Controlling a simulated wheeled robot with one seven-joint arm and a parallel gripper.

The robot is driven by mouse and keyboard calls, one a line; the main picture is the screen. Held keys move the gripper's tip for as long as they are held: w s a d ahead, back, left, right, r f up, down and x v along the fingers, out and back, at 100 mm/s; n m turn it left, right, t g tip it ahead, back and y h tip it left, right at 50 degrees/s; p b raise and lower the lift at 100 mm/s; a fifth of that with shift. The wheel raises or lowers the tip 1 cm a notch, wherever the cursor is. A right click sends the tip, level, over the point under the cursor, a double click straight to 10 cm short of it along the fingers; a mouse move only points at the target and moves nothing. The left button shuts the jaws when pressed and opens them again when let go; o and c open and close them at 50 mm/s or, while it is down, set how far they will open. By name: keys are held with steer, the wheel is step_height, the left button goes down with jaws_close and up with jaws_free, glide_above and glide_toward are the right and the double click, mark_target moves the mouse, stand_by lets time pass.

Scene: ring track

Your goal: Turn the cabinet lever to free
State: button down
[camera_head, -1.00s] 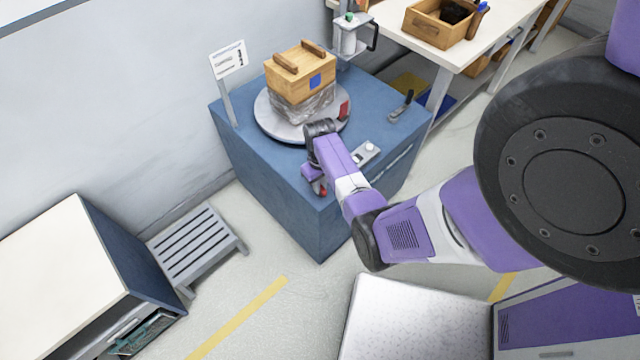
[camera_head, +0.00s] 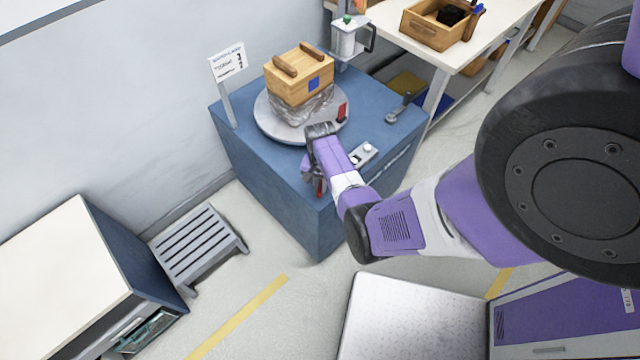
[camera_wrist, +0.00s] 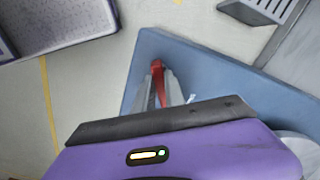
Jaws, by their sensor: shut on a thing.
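The blue cabinet (camera_head: 265,175) stands against the wall. My gripper (camera_head: 318,188) is at its near front corner, beside the top edge, partly hidden by my wrist in the head view. In the wrist view my gripper (camera_wrist: 160,92) has its two grey fingers closed around a red lever handle (camera_wrist: 157,68). A little of the red handle (camera_head: 321,186) shows in the head view. The lever's pivot and any position marks are hidden. A second lever (camera_head: 400,108), grey with a dark handle, lies on the cabinet top at the right, apart from my gripper.
A round turntable (camera_head: 275,128) on the cabinet carries a wooden box (camera_head: 290,88) on a wrapped grey block. A sign (camera_head: 227,66) stands at the left corner. A small panel (camera_head: 364,154) is near my wrist. A slatted stool (camera_head: 200,248) and white-topped bench (camera_head: 60,265) stand left.

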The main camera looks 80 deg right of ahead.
steer(key=m+p, duration=0.1)
steer(key=m, duration=0.5)
steer(key=shift+s, duration=0.15)
steer(key=shift+m, duration=0.4)
steer(key=c, duration=1.4)
jaws_free()
steer(key=shift+r, duration=3.9)
